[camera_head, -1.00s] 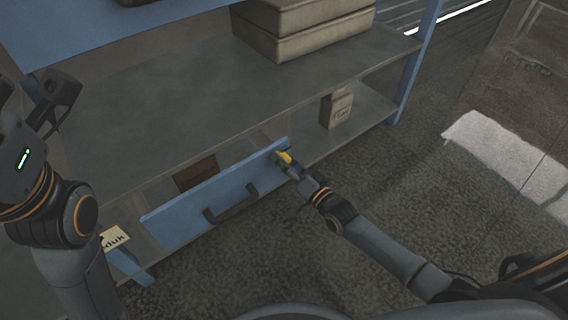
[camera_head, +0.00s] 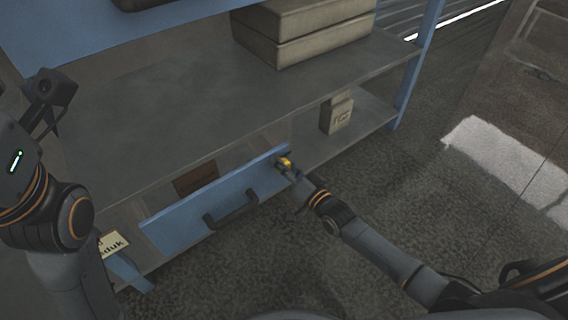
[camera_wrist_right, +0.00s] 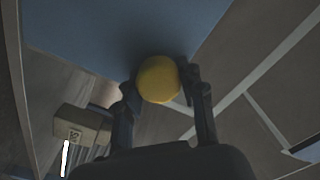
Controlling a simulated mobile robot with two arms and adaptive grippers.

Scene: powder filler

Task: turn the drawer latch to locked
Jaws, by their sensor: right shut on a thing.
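The blue drawer front (camera_head: 185,214) with a dark handle (camera_head: 231,207) is under the low shelf. The yellow latch knob (camera_head: 285,162) is at its right end. My right gripper (camera_head: 287,166) is at the knob, shut on it. In the right wrist view, the round yellow knob (camera_wrist_right: 158,79) sits between the two dark fingers, in front of the blue drawer face (camera_wrist_right: 110,35). The knob's base is hidden, so I cannot tell the latch's turned position. My left arm shows at the left, but its gripper fingers are not visible.
A brown block (camera_head: 195,179) lies behind the drawer front. A small labelled box (camera_head: 337,115) stands on the lower shelf. Large stacked boxes (camera_head: 305,30) sit on the shelf above (camera_head: 150,130). A label (camera_head: 113,243) is at lower left. The floor right of my arm is open.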

